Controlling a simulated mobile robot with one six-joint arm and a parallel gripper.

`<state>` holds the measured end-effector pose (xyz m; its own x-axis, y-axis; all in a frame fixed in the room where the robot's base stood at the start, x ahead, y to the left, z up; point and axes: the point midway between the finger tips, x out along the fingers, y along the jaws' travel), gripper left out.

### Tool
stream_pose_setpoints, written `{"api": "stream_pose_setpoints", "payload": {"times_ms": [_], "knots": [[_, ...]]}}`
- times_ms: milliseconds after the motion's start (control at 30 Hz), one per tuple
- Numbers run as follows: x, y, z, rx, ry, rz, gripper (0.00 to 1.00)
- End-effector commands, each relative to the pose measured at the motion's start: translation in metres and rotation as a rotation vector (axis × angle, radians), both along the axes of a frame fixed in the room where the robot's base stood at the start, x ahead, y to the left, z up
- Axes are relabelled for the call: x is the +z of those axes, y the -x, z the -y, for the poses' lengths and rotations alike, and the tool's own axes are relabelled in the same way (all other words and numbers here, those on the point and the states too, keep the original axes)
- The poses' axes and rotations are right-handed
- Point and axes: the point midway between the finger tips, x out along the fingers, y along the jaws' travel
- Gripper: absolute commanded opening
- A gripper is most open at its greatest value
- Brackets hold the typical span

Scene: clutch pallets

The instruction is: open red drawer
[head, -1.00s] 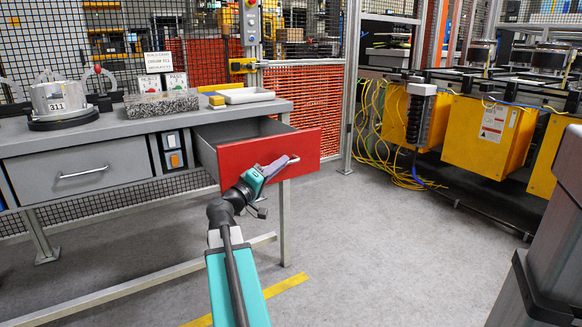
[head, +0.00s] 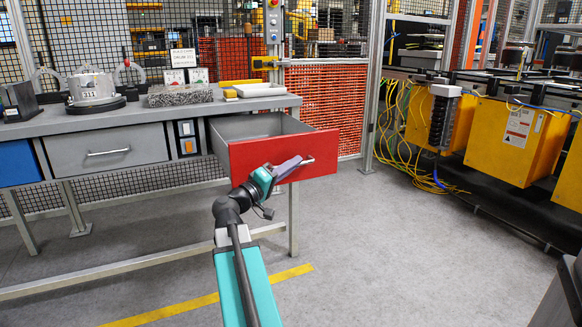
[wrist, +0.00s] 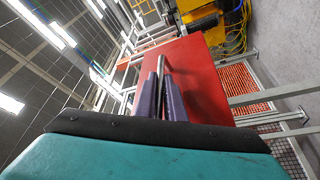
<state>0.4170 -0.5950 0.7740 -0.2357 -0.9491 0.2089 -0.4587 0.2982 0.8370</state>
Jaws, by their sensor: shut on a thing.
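The red drawer (head: 258,156) is pulled out of the right end of the grey workbench (head: 130,115), and its open grey inside shows from above. Its silver bar handle (head: 306,161) is on the front. My gripper (head: 290,166) reaches the handle from the front, with its purple fingers closed around the bar. In the wrist view, the two purple fingers (wrist: 161,100) stand close together with the handle bar (wrist: 158,48) between them, and the red front (wrist: 195,82) fills the area ahead. The far end of the drawer is hidden by the bench.
A closed grey drawer (head: 95,165) and a blue drawer (head: 18,163) are further left. A tray (head: 262,90), a granite block (head: 180,96) and signs stand on the bench. Yellow boxes (head: 515,136) and loose cables are at right. The grey floor in front is open.

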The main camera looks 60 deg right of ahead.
Motion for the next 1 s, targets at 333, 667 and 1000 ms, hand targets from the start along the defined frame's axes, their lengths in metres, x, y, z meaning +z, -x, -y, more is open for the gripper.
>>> {"api": "stream_pose_setpoints", "payload": {"times_ms": [333,667,1000], "knots": [[0.001,-0.004,-0.004,0.006,0.001,0.002,0.00],[0.001,-0.007,-0.007,0.011,0.001,0.002,0.28],[0.000,-0.009,-0.016,0.011,0.001,0.002,0.28]]}}
